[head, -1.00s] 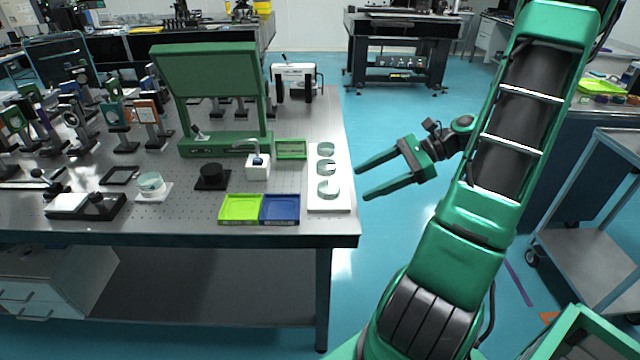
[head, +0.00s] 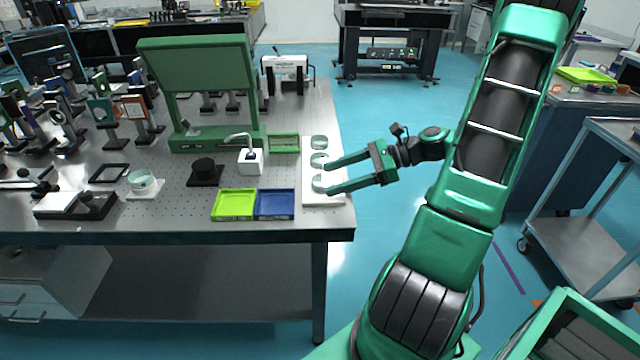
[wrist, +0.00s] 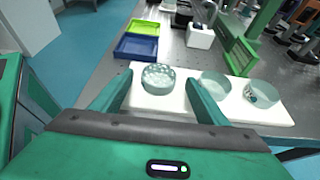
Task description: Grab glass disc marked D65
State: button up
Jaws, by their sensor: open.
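Three clear glass discs stand in a row on a white board at the table's right edge: a near one (head: 319,183), a middle one (head: 319,159) and a far one (head: 319,142). I cannot read a D65 mark on any of them. My gripper (head: 327,177) is open and empty, reaching in from the right with its fingertips over the board, by the near disc. In the wrist view the near disc (wrist: 158,78) shows between the fingertips, not clasped. The middle disc (wrist: 214,85) is behind the right finger, and the far disc (wrist: 262,94) is further right.
A lime tray (head: 234,204) and a blue tray (head: 275,204) lie left of the white board (head: 323,199). A white block with a bent rod (head: 250,162), a green frame tray (head: 284,143) and a tall green stand (head: 205,65) are behind.

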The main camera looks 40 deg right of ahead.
jog(key=shift+x, duration=1.05)
jog(key=c, duration=1.2)
jog(key=shift+c, duration=0.3)
jog(key=shift+r, duration=0.1)
